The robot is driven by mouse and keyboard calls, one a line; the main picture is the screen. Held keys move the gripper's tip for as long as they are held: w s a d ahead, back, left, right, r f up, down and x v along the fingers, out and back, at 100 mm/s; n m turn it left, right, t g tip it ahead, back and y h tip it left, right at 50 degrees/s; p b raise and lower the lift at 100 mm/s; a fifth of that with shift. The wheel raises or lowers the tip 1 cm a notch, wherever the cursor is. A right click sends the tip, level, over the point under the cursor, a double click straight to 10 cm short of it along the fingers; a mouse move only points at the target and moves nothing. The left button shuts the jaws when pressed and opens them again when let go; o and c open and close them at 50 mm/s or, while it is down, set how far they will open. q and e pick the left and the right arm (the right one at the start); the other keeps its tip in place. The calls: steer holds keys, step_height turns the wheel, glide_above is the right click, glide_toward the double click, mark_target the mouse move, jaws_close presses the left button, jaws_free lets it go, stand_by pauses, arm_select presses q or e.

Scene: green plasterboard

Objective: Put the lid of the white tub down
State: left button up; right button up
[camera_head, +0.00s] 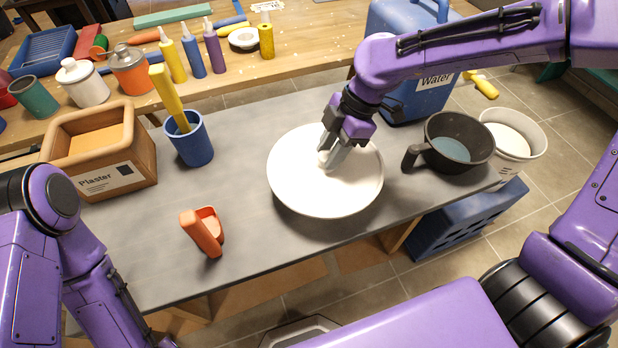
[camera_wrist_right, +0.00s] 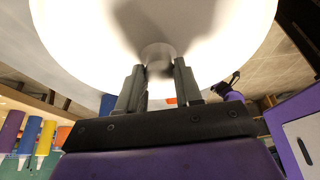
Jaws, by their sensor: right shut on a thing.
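The lid (camera_head: 302,190) is a wide, white, round disc with a small knob. It is over the middle of the grey bench, and also fills the top of the right wrist view (camera_wrist_right: 90,35). My right gripper (camera_head: 328,156) is shut on the lid's knob (camera_wrist_right: 158,55), with one finger on each side. The lid appears to be off the bench, but the size of the gap cannot be told.
A black handled pot (camera_head: 455,145) stands right of the lid. An orange scoop-like item (camera_head: 205,232), a blue cup (camera_head: 190,143) and a plaster box (camera_head: 100,150) are to its left. A blue water container (camera_head: 415,90) stands behind. Bare grey bench top (camera_head: 150,250) shows at front left.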

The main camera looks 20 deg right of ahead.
mark_target(313, 161)
steer(key=a+f, duration=0.1)
steer(key=w+a+f, duration=0.1)
steer(key=f, duration=0.1)
steer(key=a+f, duration=0.1)
steer(key=f, duration=0.1)
steer(key=shift+w+a+f, duration=0.2)
steer(key=shift+w+a, duration=0.1)
steer(key=shift+a, duration=0.05)
step_height(313, 161, down, 3)
steer(key=shift+w+r, duration=0.1)
steer(key=shift+w+f, duration=0.1)
steer(key=shift+f, duration=0.1)
steer(key=o, duration=1.1)
steer(key=shift+f, duration=0.15)
steer(key=shift+c, duration=0.2)
